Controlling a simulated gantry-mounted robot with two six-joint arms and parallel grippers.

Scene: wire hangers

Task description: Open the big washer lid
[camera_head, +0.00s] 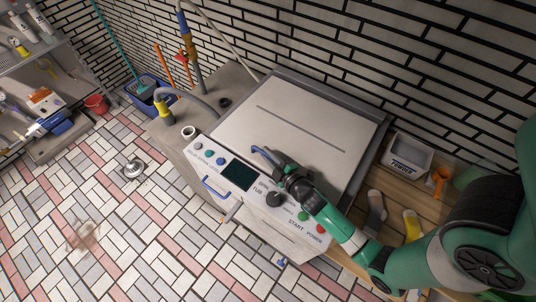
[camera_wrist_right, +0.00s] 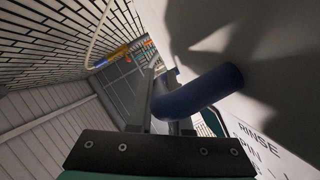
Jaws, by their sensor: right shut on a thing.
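The big washer stands against the brick wall in the head view, its broad white lid (camera_head: 300,123) lying down over the top or nearly so; a small gap cannot be told. A blue handle (camera_head: 261,152) is at the lid's front edge, beside the control panel (camera_head: 238,176). My right gripper (camera_head: 275,161) is shut on this handle. In the right wrist view the thick blue handle (camera_wrist_right: 203,91) runs between the fingers of the gripper (camera_wrist_right: 163,102), with the white lid surface (camera_wrist_right: 260,60) close by. My left gripper is out of view.
To the right, a wooden surface holds a white box (camera_head: 408,156), an orange scoop (camera_head: 440,180) and socks (camera_head: 411,224). A hose and pipes rise behind the washer's left side. The tiled floor at left is mostly free.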

